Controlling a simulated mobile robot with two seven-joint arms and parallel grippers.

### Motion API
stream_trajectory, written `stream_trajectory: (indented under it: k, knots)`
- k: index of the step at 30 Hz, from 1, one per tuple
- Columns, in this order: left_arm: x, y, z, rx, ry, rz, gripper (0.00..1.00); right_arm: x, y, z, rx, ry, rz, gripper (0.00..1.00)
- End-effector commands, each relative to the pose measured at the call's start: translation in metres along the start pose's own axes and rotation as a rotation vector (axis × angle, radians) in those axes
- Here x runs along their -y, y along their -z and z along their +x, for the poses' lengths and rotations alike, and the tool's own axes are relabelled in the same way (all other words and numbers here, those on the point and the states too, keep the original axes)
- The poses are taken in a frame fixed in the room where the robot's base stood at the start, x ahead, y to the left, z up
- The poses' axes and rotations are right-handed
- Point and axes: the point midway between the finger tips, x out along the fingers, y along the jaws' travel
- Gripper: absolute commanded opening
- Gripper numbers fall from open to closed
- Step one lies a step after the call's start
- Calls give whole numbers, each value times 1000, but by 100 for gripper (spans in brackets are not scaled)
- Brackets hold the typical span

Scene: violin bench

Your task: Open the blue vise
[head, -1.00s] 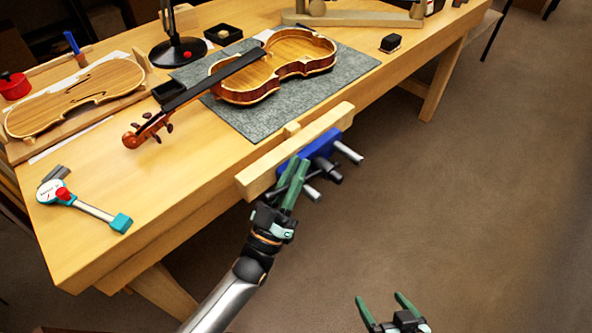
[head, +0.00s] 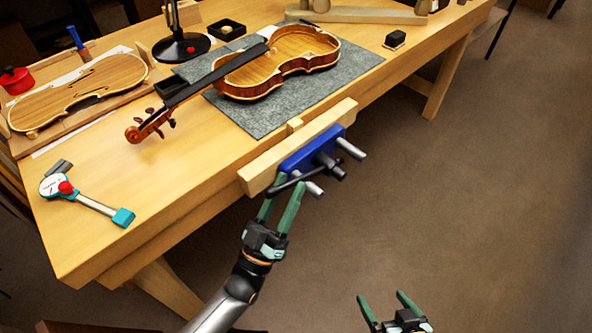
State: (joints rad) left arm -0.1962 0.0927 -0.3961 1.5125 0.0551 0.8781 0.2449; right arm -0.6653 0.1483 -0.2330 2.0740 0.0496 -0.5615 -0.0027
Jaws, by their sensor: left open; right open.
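The blue vise (head: 303,158) is fixed to the front edge of the bench, with a long wooden jaw (head: 262,172), two grey guide rods and a dark screw with a thin handle bar (head: 288,184). I cannot tell whether there is a gap behind the wooden jaw. My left gripper (head: 283,184) is open, with green fingers pointing up at the lower left end of the vise. The fingertips are close to the handle bar; whether they touch it I cannot tell. My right gripper (head: 381,297) is open and empty above the floor at the bottom of the view.
An unfinished violin (head: 275,65) lies on a grey mat (head: 257,122). A violin plate (head: 75,95) on a board, a red pot (head: 15,80), a lamp base (head: 181,47) and a teal-ended tool (head: 90,203) are on the bench (head: 190,185). The floor at right is clear.

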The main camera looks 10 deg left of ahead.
Motion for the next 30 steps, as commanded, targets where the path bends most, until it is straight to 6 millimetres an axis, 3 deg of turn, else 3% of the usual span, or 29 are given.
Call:
stream_trajectory:
  k: [1,6,12,23,30]
  knots:
    - [0,-2,-14,5,1,0,47,0,-1,1,0,0,0,100]
    - [0,-1,-48,4,0,0,47,0,-3,2,0,0,-1,100]
    - [0,-1,-71,2,1,0,47,-1,-4,2,1,-1,-2,100]
    - [0,0,-76,0,0,0,46,-2,-3,2,0,-2,-3,100]
    - [0,12,-54,110,34,30,19,0,19,-19,-3,-5,-2,100]
